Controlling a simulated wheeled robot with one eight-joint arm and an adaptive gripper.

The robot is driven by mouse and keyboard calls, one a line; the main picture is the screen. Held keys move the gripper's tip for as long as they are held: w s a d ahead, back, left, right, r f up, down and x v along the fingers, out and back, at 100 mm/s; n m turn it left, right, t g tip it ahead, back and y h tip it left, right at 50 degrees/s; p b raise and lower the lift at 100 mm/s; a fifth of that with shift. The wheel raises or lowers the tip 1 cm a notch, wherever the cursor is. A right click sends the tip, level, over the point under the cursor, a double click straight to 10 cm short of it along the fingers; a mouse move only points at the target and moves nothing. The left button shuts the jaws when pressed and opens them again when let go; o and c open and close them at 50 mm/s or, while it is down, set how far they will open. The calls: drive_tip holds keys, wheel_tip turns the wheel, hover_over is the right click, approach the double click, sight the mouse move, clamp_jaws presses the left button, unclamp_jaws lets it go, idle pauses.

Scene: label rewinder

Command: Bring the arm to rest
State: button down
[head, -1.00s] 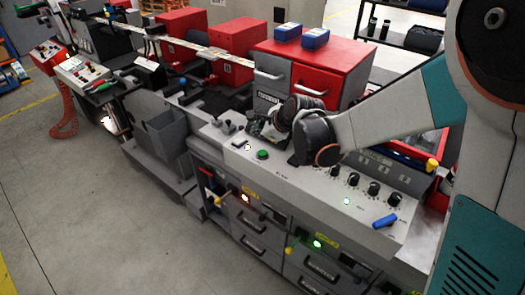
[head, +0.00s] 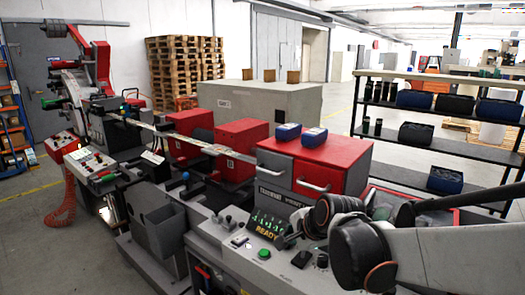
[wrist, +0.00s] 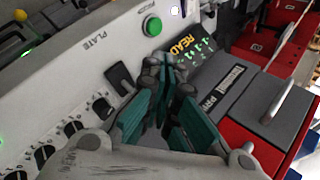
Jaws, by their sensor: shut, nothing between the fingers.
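My arm reaches in from the right edge of the head view, with its wrist in front of the label rewinder's control panel. My gripper (wrist: 165,75) shows in the wrist view with its teal fingers together and nothing between them. In the head view the display (head: 268,228) and the green button (head: 264,254) show just left of my wrist. My wrist hides most of the gripper there. I cannot tell the exact gap between fingertips and panel.
Black knobs (wrist: 102,107) and a black rocker switch (wrist: 121,79) sit near the gripper. A red-and-grey cabinet (head: 345,165) stands behind the panel with two blue boxes on top. A black shelf (head: 440,143) stands behind right. Open floor lies at left.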

drive_tip(key=s+d+f+n+h+b, duration=0.1)
drive_tip(key=s+d+f+n+b, duration=0.1)
drive_tip(key=s+d+n, duration=0.2)
drive_tip(key=s+d+f+n+h+b, duration=0.1)
drive_tip(key=s+d+f+n+b, duration=0.1)
drive_tip(key=s, duration=0.9)
drive_tip(key=s+d+f+n+h+b, duration=0.1)
drive_tip(key=s+d+f+n+b, duration=0.1)
drive_tip(key=s+d+n, duration=0.5)
drive_tip(key=shift+s+f+n+g+h+b, duration=0.3)
drive_tip(key=shift+n+b, duration=0.3)
drive_tip(key=shift+b, duration=0.15)
